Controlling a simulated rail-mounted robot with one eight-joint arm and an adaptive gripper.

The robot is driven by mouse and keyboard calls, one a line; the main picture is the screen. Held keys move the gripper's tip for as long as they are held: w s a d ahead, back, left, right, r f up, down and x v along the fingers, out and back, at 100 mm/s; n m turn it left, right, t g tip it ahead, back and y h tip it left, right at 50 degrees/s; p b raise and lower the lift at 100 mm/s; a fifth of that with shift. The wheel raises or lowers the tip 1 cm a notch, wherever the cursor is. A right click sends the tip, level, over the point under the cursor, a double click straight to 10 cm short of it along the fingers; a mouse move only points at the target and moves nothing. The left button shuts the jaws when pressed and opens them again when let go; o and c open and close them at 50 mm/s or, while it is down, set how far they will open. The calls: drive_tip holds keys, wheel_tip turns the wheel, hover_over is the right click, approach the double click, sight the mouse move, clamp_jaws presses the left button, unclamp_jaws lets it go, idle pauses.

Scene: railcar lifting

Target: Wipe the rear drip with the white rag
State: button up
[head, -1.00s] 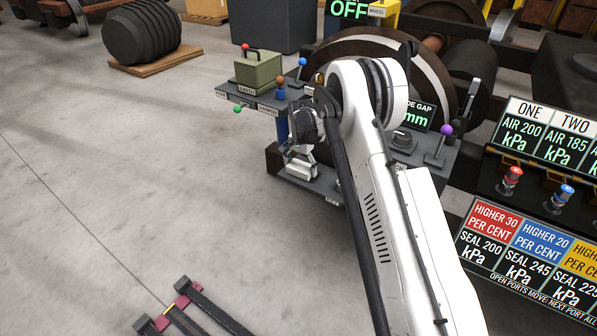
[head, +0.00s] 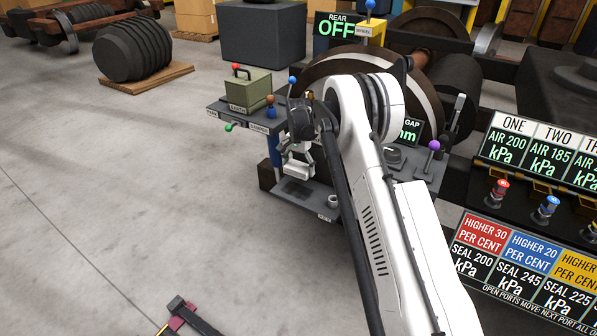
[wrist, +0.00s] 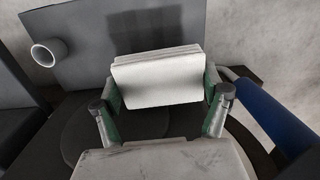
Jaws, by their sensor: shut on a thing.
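My gripper (head: 298,160) is shut on the white rag (head: 298,171), a pale folded pad. In the wrist view the rag (wrist: 158,78) sits between the two green-sided fingers. It is held above a low grey shelf (head: 313,206), apart from it. A dark squarish patch (head: 296,188) lies on the shelf below the rag and also shows in the wrist view (wrist: 145,25); I cannot tell whether it is a shadow or a stain. No drip is clearly seen at the rear wheel (head: 322,70), which my arm partly hides.
A small pale ring or cup (head: 333,201) stands on the shelf. A blue post (wrist: 270,112) is close right of the gripper in the wrist view. A green box (head: 249,90) and coloured-knob levers stand on the upper ledge. Open floor (head: 130,210) lies to the left.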

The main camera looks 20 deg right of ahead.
drive_tip(key=shift+r+p, duration=0.35)
drive_tip(key=shift+r, duration=0.85)
